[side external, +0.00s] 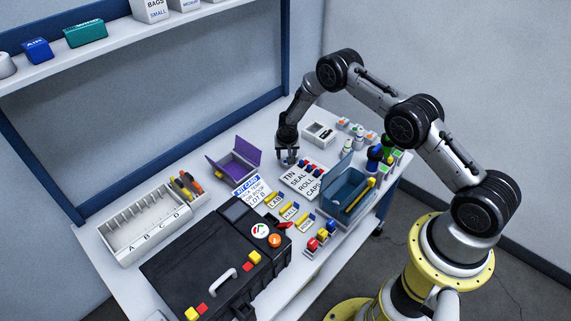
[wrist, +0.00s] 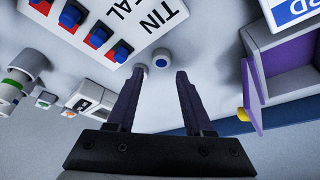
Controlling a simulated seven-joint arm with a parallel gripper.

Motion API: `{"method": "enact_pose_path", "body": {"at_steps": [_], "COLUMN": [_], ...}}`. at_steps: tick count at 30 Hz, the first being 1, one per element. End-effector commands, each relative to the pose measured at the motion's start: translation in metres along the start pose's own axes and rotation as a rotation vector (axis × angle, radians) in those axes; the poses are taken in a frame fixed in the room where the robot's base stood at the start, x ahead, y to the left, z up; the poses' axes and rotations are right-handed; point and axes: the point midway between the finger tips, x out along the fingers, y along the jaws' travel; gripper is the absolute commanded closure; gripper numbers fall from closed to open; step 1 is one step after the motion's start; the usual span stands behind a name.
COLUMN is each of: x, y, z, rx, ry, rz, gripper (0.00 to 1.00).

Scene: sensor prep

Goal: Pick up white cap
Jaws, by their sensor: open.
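My gripper (wrist: 161,73) is open and empty, with its two dark fingers apart and pointing down toward the table. In the wrist view a small round white piece with a blue centre (wrist: 161,57) lies on the table just beyond the fingertips, between their lines. A second small pale round piece (wrist: 143,68) is close to the left fingertip and partly hidden by it. I cannot tell for sure which is the white cap. In the side view my gripper (side external: 286,160) is low over the table, and the small pieces are too hidden to make out.
A label card with blue and red pieces (side external: 303,180) lies beside my gripper. A purple open bin (side external: 234,160) stands left of it and a teal open box (side external: 348,194) to the right. A white box (side external: 319,134) and small bottles (side external: 347,146) stand nearby.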

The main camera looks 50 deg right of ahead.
Motion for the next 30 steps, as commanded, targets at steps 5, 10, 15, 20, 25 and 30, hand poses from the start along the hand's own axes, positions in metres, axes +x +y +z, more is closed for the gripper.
{"method": "enact_pose_path", "body": {"at_steps": [5, 10, 15, 20, 25, 30], "x": [0.013, 0.034, 0.049, 0.052, 0.052, 0.052], "y": [0.000, -0.001, -0.002, -0.002, -0.002, -0.002], "z": [0.002, 0.004, 0.003, 0.003, 0.003, 0.003], "rx": [0.000, 0.001, 0.002, 0.000, 0.000, 0.000], "ry": [-0.001, 0.000, 0.001, 0.001, 0.001, 0.001], "rz": [0.000, 0.000, -0.001, -0.001, -0.001, -0.001], "gripper": [0.48, 0.48, 0.48, 0.48, 0.48, 0.79]}}
